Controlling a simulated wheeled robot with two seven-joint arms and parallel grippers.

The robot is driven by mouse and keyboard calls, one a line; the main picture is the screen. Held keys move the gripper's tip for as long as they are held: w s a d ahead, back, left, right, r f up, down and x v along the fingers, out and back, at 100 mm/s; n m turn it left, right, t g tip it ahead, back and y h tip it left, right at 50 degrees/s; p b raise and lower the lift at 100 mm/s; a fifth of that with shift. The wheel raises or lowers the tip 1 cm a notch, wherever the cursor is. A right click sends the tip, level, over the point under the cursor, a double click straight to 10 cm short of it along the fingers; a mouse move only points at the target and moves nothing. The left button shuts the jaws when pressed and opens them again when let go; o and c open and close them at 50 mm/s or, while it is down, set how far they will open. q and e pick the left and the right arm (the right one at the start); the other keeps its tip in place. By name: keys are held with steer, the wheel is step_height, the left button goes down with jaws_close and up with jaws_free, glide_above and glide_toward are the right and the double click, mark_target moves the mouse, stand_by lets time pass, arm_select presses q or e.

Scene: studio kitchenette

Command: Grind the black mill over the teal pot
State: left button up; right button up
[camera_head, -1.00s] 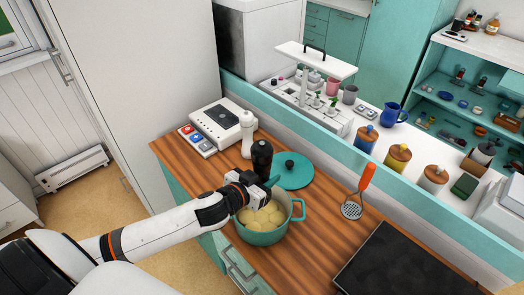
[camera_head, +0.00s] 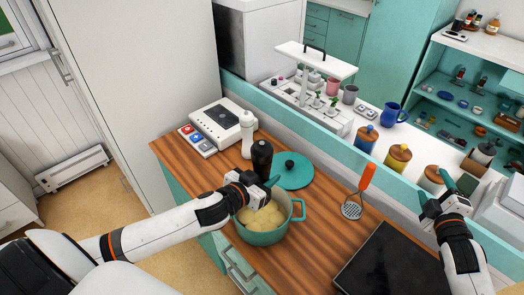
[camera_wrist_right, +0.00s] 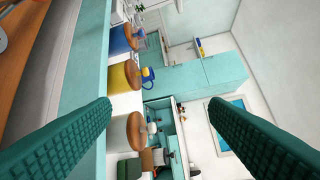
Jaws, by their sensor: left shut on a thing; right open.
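The black mill (camera_head: 262,157) is upright just behind the teal pot, its lower part hidden by my left gripper. My left gripper (camera_head: 264,184) is shut on the mill's lower part, by the pot's back rim; I cannot tell whether the mill touches the counter. The teal pot (camera_head: 266,238) stands open on the wooden counter with yellow potato-like pieces (camera_head: 262,217) inside. My right gripper (camera_head: 446,196) is open and empty at the right, well away from the pot; its two teal fingers (camera_wrist_right: 160,108) show apart in the right wrist view.
A white mill (camera_head: 247,133) stands behind the black one. The teal lid (camera_head: 299,176), a skimmer with orange handle (camera_head: 367,177) and a dark hob (camera_head: 385,265) lie to the right. Lidded jars (camera_head: 397,158) line the raised ledge.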

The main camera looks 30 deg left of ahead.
steer(key=s+a+r+n+y, duration=0.2)
steer(key=a+r+n+y, duration=0.15)
steer(key=a+n, duration=0.45)
steer(key=n+g+y, duration=0.8)
steer(key=n+g, duration=0.1)
steer(key=n, duration=1.4)
glide_toward(268, 159)
steer(key=a, duration=0.1)
steer(key=x, duration=1.1)
steer(key=shift+w+a, duration=0.2)
steer(key=shift+w, duration=0.25)
steer(key=c, duration=1)
steer(key=shift+t, duration=0.3)
steer(key=shift+m+t, duration=0.3)
steer(key=shift+t, duration=0.1)
